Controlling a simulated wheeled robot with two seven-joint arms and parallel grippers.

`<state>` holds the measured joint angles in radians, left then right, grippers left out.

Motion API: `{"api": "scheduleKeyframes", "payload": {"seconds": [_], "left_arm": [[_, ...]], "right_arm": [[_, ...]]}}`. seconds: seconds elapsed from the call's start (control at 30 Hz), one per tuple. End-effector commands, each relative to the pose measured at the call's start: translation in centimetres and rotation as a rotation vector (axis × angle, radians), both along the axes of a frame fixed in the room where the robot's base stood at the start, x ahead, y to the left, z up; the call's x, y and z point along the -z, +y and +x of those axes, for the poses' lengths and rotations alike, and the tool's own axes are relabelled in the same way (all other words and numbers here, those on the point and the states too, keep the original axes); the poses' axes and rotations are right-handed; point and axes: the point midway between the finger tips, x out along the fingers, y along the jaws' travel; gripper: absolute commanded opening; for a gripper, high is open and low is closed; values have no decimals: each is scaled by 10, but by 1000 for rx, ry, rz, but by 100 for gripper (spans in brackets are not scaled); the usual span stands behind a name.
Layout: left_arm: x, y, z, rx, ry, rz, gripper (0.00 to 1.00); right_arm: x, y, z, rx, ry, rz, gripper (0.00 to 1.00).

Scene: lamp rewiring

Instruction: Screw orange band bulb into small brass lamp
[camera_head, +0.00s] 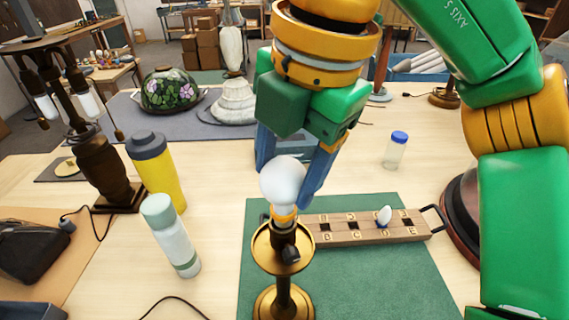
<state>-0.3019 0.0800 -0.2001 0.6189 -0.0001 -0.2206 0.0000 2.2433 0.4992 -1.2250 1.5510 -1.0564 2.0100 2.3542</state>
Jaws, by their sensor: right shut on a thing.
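The small brass lamp (283,287) stands upright on a green mat (375,285). It has a round dish (262,247) below its dark socket (283,240). The orange band bulb (283,183) is upright over the socket, with its orange band just above the socket. I cannot tell how far its base sits in the socket. My right gripper (291,180) comes down from above and is shut on the bulb's glass, a blue finger on each side. My left gripper is not in view.
A lettered wooden rack (345,230) with a small white bulb (384,215) lies right of the lamp. A white-green bottle (171,237) and a yellow bottle (157,172) stand left. A small blue-capped jar (396,151) stands behind the rack. A dark two-armed lamp (105,165) is far left.

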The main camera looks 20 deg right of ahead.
Motion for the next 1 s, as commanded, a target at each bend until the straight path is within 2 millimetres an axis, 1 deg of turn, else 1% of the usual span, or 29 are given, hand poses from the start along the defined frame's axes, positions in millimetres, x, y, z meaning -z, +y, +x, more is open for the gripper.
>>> {"api": "scheduleKeyframes", "payload": {"seconds": [0.03, 0.2, 1.0], "left_arm": [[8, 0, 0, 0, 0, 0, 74], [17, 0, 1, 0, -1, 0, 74], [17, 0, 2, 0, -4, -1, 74]], "right_arm": [[8, 0, 0, 0, 1, 0, 9], [17, 0, 0, -1, 2, -3, 9], [18, 0, 1, -2, 2, -2, 9]]}}
